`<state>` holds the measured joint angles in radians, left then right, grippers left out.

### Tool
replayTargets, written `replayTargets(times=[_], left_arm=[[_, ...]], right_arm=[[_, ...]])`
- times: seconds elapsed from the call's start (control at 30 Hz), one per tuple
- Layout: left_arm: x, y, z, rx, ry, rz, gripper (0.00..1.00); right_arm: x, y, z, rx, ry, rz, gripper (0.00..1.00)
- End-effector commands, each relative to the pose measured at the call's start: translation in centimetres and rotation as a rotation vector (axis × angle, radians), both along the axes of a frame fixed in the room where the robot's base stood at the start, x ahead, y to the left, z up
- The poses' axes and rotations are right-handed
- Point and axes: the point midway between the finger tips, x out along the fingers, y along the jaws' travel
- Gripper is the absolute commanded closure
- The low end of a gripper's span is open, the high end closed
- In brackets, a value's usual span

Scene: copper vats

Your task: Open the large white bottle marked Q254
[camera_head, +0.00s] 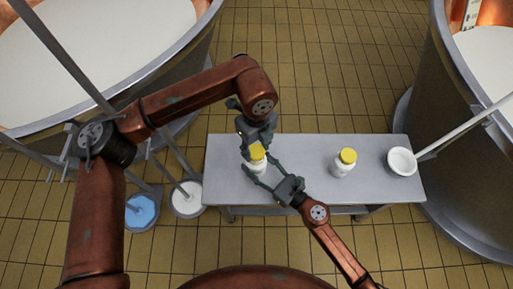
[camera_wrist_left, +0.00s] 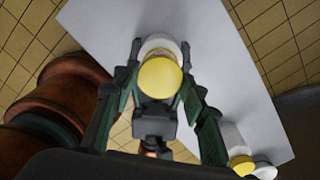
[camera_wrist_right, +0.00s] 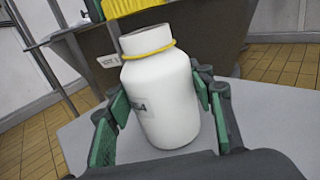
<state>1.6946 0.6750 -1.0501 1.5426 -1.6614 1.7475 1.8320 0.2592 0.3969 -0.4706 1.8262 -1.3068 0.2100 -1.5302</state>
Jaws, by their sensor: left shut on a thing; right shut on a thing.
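A large white bottle (camera_head: 258,168) stands upright on the grey table; in the right wrist view the bottle (camera_wrist_right: 165,100) shows a yellow ring around its neck and a label, mostly hidden, with a "4" at its end. My right gripper (camera_head: 262,170) is shut on the bottle's body, one finger on each side. My left gripper (camera_head: 256,148) is shut on the ribbed yellow cap (camera_head: 257,152), directly above the bottle. In the right wrist view the cap (camera_wrist_right: 135,7) is apart from the bare neck. In the left wrist view the cap (camera_wrist_left: 160,77) sits between the fingers.
A second white bottle with a yellow cap (camera_head: 344,163) and a white bowl (camera_head: 402,162) stand to the right on the table (camera_head: 225,183). Two buckets, one blue inside (camera_head: 141,210) and one white inside (camera_head: 187,200), stand left of it. Large vats flank the table.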

Motion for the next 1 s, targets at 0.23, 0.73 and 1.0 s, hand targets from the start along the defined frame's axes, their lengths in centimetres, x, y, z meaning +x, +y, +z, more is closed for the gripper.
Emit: replayTargets(times=[0.23, 0.73, 1.0], left_arm=[[0.1, 0.0, 3.0, -0.001, -0.002, 0.000, 0.89], [0.0, 0.0, 3.5, 0.000, 0.000, 0.000, 0.89], [0.0, 0.0, 3.5, -0.001, -0.001, 0.000, 0.89]], right_arm=[[0.0, -0.1, -0.5, -0.006, 0.007, -0.002, 1.00], [0.0, -0.1, -0.3, -0.002, 0.003, -0.001, 0.36], [0.0, 0.0, -0.1, -0.001, 0.001, 0.000, 0.31]])
